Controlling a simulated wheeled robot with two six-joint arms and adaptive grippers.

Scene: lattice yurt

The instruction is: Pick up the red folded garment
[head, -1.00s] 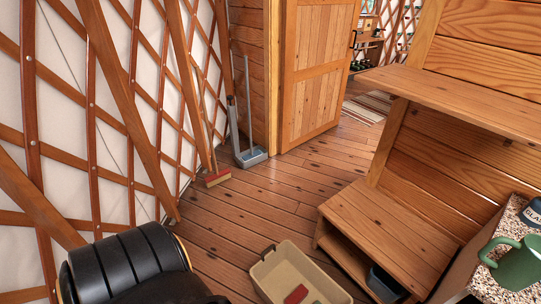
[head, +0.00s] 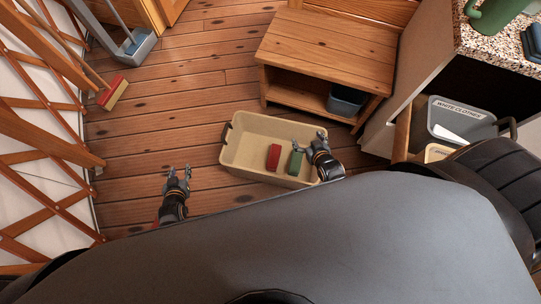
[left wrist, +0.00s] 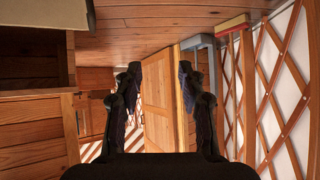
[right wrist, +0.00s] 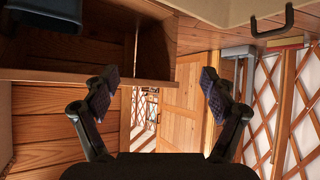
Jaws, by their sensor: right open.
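The red folded garment (head: 273,157) lies in a beige bin (head: 242,165) on the floor, left of a green folded item (head: 296,161). My right gripper (head: 309,146) is open and empty at the bin's right side, near the green item and to the right of the red garment. My left gripper (head: 179,173) is open and empty, left of the bin and apart from it. Both wrist views show spread fingers with nothing between them, the left (left wrist: 160,85) and the right (right wrist: 160,88). The red garment does not show in either wrist view.
A wooden bench (head: 325,50) with a dark bin (head: 346,100) on its shelf stands behind. At right is an open drawer with a container labelled "WHITE CLOTHES" (head: 458,118) under a speckled counter (head: 488,45). A brush (head: 113,93) leans at left. Floor left of the bin is clear.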

